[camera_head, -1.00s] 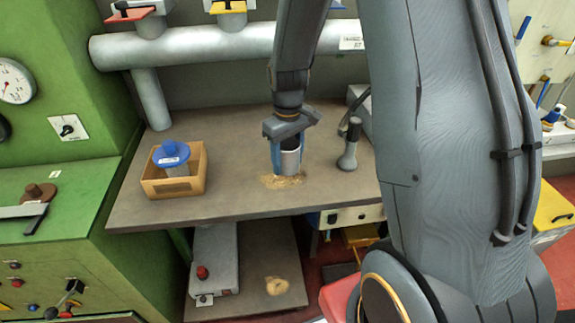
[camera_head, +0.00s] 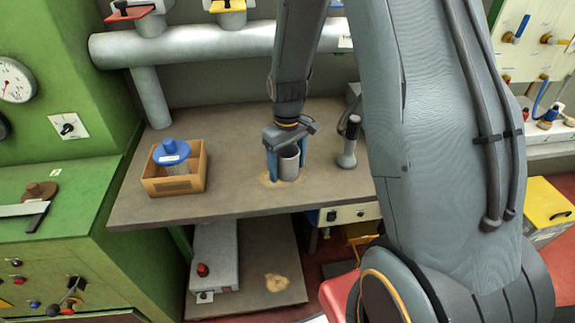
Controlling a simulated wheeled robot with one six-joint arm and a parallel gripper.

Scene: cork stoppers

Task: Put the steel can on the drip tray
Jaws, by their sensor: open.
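The steel can (camera_head: 288,170) stands upright on the brown workbench, on a tan patch. My gripper (camera_head: 287,165) points down over it, with blue fingers on the left and right of the can. The fingers are open, and I cannot tell whether they touch it. My gripper's body hides part of the can's rim. I cannot pick out a drip tray with certainty.
An open wooden box (camera_head: 186,185) with a blue-topped container (camera_head: 172,153) stands at the bench's left. A dark-handled grey tool (camera_head: 348,142) stands right of the can. The bench (camera_head: 230,200) between box and can is clear. A shelf (camera_head: 262,260) lies below.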

